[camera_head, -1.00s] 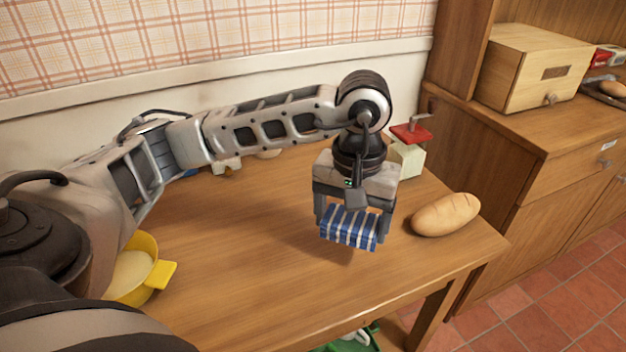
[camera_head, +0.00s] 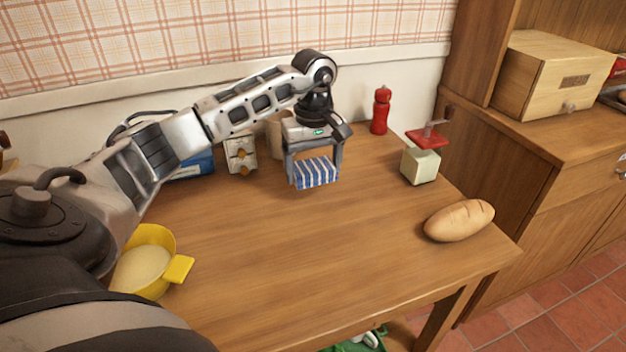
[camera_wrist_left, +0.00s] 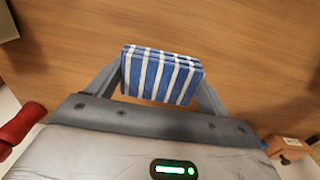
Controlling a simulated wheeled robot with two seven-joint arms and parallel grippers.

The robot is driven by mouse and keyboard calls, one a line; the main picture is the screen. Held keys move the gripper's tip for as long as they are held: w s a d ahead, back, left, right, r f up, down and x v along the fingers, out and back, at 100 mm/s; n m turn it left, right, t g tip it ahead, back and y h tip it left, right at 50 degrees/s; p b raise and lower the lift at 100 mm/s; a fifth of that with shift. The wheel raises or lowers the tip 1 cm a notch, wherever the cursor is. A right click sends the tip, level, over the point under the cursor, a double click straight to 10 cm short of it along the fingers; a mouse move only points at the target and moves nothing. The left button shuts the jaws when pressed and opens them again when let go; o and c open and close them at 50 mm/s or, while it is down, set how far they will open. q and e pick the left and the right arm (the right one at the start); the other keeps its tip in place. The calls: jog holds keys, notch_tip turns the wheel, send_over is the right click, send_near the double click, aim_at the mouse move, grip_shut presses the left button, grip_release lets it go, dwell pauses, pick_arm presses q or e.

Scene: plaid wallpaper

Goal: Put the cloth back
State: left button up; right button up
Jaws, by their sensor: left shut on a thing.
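The cloth (camera_head: 316,173) is a folded blue and white striped bundle. My left gripper (camera_head: 315,172) is shut on it, one finger at each side, over the back middle of the wooden table (camera_head: 290,250). In the left wrist view the cloth (camera_wrist_left: 161,76) sits between the two fingertips of the gripper (camera_wrist_left: 162,80), with table wood behind it. It appears to be held above the tabletop; the exact gap is hard to tell. My right gripper is not in view.
A loaf (camera_head: 460,220) lies at the table's right, near a red-topped grinder (camera_head: 422,163). A red pepper mill (camera_head: 381,110) stands at the back. A white box (camera_head: 240,153) and a blue item (camera_head: 195,166) are left of the gripper. A yellow pot (camera_head: 150,262) sits front left. The middle is clear.

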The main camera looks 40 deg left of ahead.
aim_at(313, 193)
pick_arm(q)
jog(key=shift+w+a+f, duration=0.3)
jog(key=shift+f, duration=0.2)
jog(key=shift+w+a+f, duration=0.25)
jog(key=shift+f, duration=0.2)
jog(key=shift+w+a+f, duration=0.1)
jog(key=shift+f, duration=1.55)
jog(key=shift+f, duration=0.1)
jog(key=o, duration=1)
notch_tip(313, 193, up, 12)
jog(key=shift+r, duration=0.15)
